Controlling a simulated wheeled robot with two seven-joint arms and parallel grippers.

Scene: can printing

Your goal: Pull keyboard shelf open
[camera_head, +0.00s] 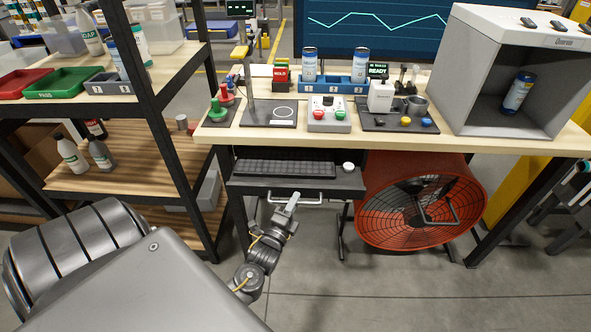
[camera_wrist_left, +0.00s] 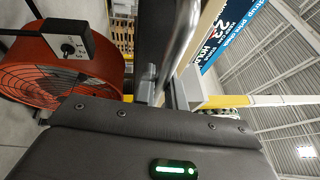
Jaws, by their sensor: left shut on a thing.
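The dark keyboard shelf (camera_head: 345,184) sits below the workbench top, with a black keyboard (camera_head: 285,168) and a small white mouse (camera_head: 348,167) on it. The shelf stands out past the bench's front edge, its keyboard showing. A bar handle (camera_head: 312,201) runs along its front. My left gripper (camera_head: 291,205) is at this handle, shut on it from the front. In the left wrist view the metal handle bar (camera_wrist_left: 178,45) runs up from between the fingers (camera_wrist_left: 165,92). My right gripper is not in view.
A red drum fan (camera_head: 420,205) stands under the bench, just right of the shelf. A black-framed rack (camera_head: 150,110) with trays and bottles stands to the left. Button boxes, cans and a grey booth (camera_head: 515,60) are on the bench top (camera_head: 480,142). The floor in front is clear.

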